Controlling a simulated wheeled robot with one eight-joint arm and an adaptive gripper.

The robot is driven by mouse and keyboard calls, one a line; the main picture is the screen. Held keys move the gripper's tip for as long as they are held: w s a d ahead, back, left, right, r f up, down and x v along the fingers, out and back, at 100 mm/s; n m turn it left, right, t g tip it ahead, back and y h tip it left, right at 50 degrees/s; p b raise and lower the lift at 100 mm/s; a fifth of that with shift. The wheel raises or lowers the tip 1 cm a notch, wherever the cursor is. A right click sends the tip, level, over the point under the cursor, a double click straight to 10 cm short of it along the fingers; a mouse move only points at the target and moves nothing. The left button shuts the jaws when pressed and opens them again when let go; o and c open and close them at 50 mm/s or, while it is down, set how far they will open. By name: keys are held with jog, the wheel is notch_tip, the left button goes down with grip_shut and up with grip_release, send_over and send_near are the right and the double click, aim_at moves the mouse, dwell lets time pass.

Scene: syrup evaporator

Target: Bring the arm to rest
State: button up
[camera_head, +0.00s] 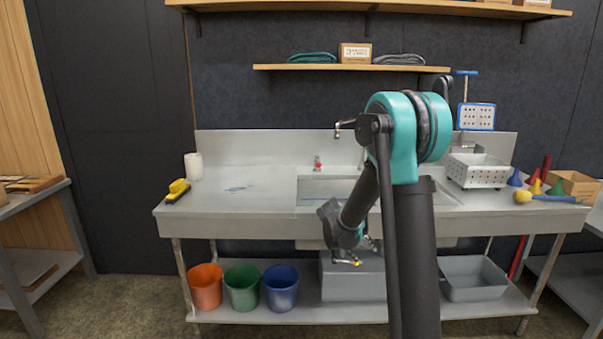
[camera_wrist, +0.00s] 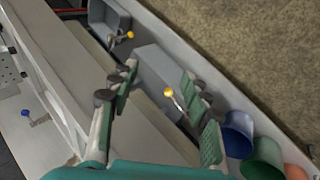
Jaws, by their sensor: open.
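My arm stands in front of the steel sink bench in the head view, bent at a teal joint, with its forearm hanging down toward the bench front. My gripper (camera_head: 357,252) is low, below the countertop level and in front of the grey box on the lower shelf; the arm partly hides this area. In the wrist view my gripper (camera_wrist: 160,82) shows two teal-padded fingers spread wide apart with nothing held. A small metal lever with a yellow ball end (camera_wrist: 168,92) shows between the fingers; whether they touch it cannot be told.
The steel counter (camera_head: 250,202) holds a perforated basket (camera_head: 478,170) and coloured funnels at right.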

jog(key=s+a+m+y, duration=0.1)
jog(key=s+y, duration=0.2)
jog(key=s, duration=1.1)
jog(key=s+a+m+y, duration=0.2)
jog(key=s+y, duration=0.1)
jog(key=s, duration=1.1)
jog(key=shift+s+m+t, duration=0.3)
jog(key=shift+s, duration=0.05)
jog(key=shift+f, duration=0.1)
jog(key=shift+c, duration=0.4)
